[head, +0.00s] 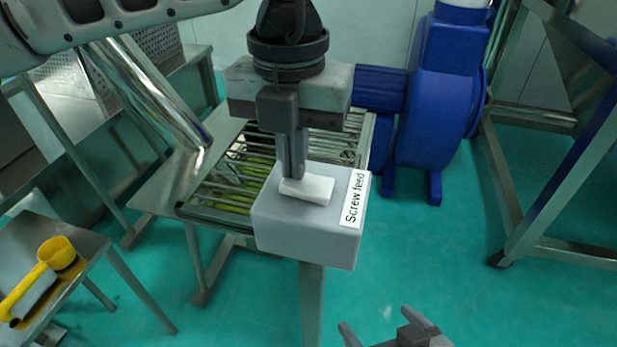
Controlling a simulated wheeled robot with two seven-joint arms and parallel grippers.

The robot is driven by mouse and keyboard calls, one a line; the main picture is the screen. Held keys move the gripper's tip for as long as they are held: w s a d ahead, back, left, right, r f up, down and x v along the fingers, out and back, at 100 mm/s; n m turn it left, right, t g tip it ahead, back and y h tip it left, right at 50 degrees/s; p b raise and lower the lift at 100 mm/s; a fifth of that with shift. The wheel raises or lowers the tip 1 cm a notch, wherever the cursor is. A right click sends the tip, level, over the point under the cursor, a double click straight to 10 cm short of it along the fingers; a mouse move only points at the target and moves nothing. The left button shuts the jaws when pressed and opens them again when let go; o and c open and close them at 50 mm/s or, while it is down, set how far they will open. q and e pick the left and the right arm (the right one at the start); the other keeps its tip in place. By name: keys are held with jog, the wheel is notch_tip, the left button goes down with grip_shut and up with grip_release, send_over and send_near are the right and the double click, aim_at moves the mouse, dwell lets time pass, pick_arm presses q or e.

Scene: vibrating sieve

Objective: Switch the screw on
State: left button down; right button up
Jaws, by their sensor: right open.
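The screw switch is a white rocker (308,189) on top of a grey box (305,228) labelled "Screw feed". My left gripper (292,176) points down over the box. Its fingers are together, and their tips are at the rocker's upper left edge, touching it or very close. The fingers hide a little of the rocker's far side. My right gripper (375,318) is at the bottom edge, open and empty, in front of and below the box. Only its fingers and part of its body show.
A metal table with a slatted grate (225,185) stands behind the box. A blue machine (435,95) is at the back right. A yellow scoop (45,270) lies on a small metal table at left. A metal frame (560,250) stands at right. Green floor is clear between.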

pick_arm(q)
jog(key=shift+f, duration=0.25)
jog(key=shift+r, duration=0.1)
jog(key=shift+r+p, duration=1.9)
jog(key=shift+r, duration=1.6)
